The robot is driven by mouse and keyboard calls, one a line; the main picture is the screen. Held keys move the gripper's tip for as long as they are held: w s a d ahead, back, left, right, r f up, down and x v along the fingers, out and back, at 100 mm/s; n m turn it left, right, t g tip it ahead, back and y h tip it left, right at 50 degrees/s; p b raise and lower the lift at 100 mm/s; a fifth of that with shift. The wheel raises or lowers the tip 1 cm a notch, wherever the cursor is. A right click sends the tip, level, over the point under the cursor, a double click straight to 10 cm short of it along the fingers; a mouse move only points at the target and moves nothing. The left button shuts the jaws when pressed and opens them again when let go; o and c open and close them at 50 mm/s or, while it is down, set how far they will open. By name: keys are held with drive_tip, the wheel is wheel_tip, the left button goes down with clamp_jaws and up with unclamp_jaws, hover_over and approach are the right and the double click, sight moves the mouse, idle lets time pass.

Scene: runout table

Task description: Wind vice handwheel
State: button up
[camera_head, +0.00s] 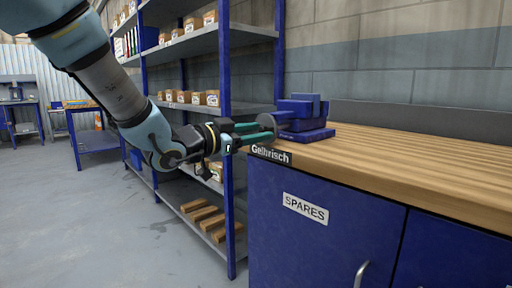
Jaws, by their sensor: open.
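A blue vice (305,125) sits on the left end of the wooden bench top. A round grey handwheel (266,119) shows at the vice's left side, facing my arm. My gripper (264,131) comes in from the left with its two teal fingers apart, one above the other. The fingertips are at the handwheel and partly overlap it in the picture. I cannot tell whether they touch it or stand around its rim. The far side of the wheel and its joint to the vice are hidden.
The wooden bench top (420,165) is clear to the right of the vice. Below are blue cupboard doors, one labelled SPARES (305,208). A blue shelf rack (228,150) with boxes stands close behind my arm. Open grey floor (90,220) lies left.

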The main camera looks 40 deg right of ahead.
drive_tip(key=m+b, duration=0.2)
drive_tip(key=shift+m, duration=0.4)
drive_tip(key=m+b, duration=0.6)
drive_tip(key=b, duration=0.2)
drive_tip(key=shift+m, duration=0.4)
drive_tip(key=m+b, duration=0.6)
drive_tip(key=b, duration=0.1)
drive_tip(key=shift+m+b, duration=0.3)
drive_tip(key=shift+b, duration=0.05)
drive_tip(key=m+b, duration=0.4)
drive_tip(key=shift+m+b, duration=0.3)
drive_tip(key=shift+r, duration=0.1)
drive_tip(key=shift+c, duration=0.2)
clamp_jaws()
